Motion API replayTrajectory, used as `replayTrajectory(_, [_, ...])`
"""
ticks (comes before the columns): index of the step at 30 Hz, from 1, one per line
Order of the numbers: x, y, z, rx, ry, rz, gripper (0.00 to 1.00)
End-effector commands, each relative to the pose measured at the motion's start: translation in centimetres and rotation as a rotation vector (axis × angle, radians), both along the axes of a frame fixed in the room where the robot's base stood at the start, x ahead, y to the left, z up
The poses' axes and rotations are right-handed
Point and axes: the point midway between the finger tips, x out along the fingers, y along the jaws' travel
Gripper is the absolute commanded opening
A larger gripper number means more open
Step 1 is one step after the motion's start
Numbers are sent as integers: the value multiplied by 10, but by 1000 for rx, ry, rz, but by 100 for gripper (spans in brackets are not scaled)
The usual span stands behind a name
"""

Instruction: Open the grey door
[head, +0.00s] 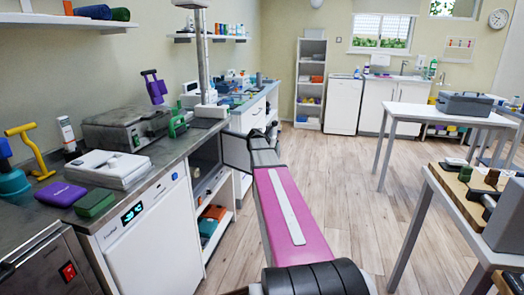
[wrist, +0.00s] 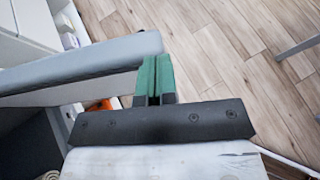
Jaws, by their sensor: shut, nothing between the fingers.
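The grey door (head: 235,153) stands swung out from the front of the left-hand counter, beside the dark open compartment (head: 206,160). In the wrist view the grey door (wrist: 75,78) crosses the left half as a thick panel, with its free end near the middle. My gripper (wrist: 155,66) has green fingers, shut together and empty. They overlap the door's free end in the picture; I cannot tell whether they touch it. In the head view my pink arm reaches forward beside the door, and the fingers are hard to make out there.
Open shelves with an orange item (head: 214,212) lie below the compartment. White drawers (head: 250,118) stand beyond the door. A white appliance front (head: 155,240) is nearer. The wooden floor (head: 345,180) to the right is clear up to the tables (head: 425,112).

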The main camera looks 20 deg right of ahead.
Motion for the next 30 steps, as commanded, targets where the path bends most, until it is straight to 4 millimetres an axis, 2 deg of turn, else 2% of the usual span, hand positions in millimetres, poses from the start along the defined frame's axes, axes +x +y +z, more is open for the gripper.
replayTrajectory(1, [12,-16,0,0,-1,-3,0])
replayTrajectory(5, [33,-52,0,0,-1,-5,0])
replayTrajectory(9, [66,-96,0,0,-1,-5,0])
replayTrajectory(15, [113,-144,0,1,0,-4,0])
replayTrajectory(21, [151,-173,0,0,0,-2,0])
replayTrajectory(30, [178,-191,0,0,1,-3,0])
